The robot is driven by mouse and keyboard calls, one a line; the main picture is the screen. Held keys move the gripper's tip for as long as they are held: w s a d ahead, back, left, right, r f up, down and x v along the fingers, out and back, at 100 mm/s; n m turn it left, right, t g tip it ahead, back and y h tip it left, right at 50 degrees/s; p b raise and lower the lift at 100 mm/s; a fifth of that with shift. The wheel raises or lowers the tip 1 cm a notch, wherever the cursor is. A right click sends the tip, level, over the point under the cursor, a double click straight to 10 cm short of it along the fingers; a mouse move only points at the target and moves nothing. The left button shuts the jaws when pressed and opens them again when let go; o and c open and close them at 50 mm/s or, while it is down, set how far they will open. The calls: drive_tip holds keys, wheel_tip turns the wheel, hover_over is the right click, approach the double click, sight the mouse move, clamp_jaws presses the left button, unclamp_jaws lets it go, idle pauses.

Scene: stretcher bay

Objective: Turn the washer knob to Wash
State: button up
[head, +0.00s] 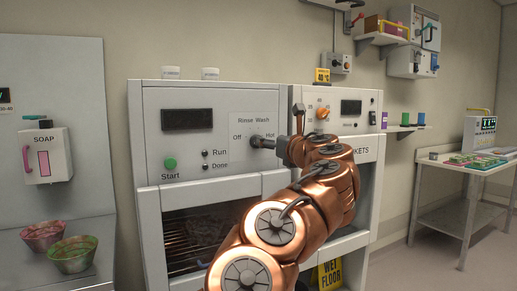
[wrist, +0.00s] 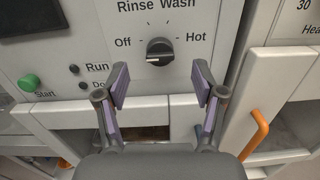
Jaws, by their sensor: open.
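The washer knob (wrist: 160,52) is a round dark knob with a raised grip bar, on the pale washer panel. Labels Off, Rinse, Wash and Hot stand around it, Off at left and Hot at right. I cannot tell for sure which label its pointer faces. My gripper (wrist: 160,83) is open and empty in the wrist view. Its purple-padded fingers stand apart, with the knob ahead and just above the gap between their tips. In the head view the washer panel (head: 215,140) shows, with my arm reaching to the knob area from the right.
A green Start button (wrist: 29,83) and the Run and Done lamps lie left of the knob. An orange handle (wrist: 258,130) is on the cabinet at right. A soap dispenser (head: 44,155) and two bowls (head: 72,254) are at far left. A yellow wet-floor sign (head: 331,274) stands low in front.

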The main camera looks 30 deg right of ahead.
drive_tip(key=shift+n, duration=0.3)
drive_tip(key=shift+w+d+f+p, duration=0.15)
drive_tip(key=shift+w+f, duration=0.1)
drive_tip(key=shift+w, duration=1.1)
drive_tip(key=shift+w+d+f+p, duration=0.1)
drive_tip(key=shift+w+f+p, duration=0.1)
drive_tip(key=shift+w, duration=1.1)
drive_tip(key=shift+w+d+f+p, duration=0.15)
drive_tip(key=shift+w+f, duration=0.1)
drive_tip(key=shift+w, duration=1.1)
drive_tip(key=shift+c, duration=0.3)
drive_tip(key=c, duration=1.1)
drive_tip(key=shift+o, duration=0.2)
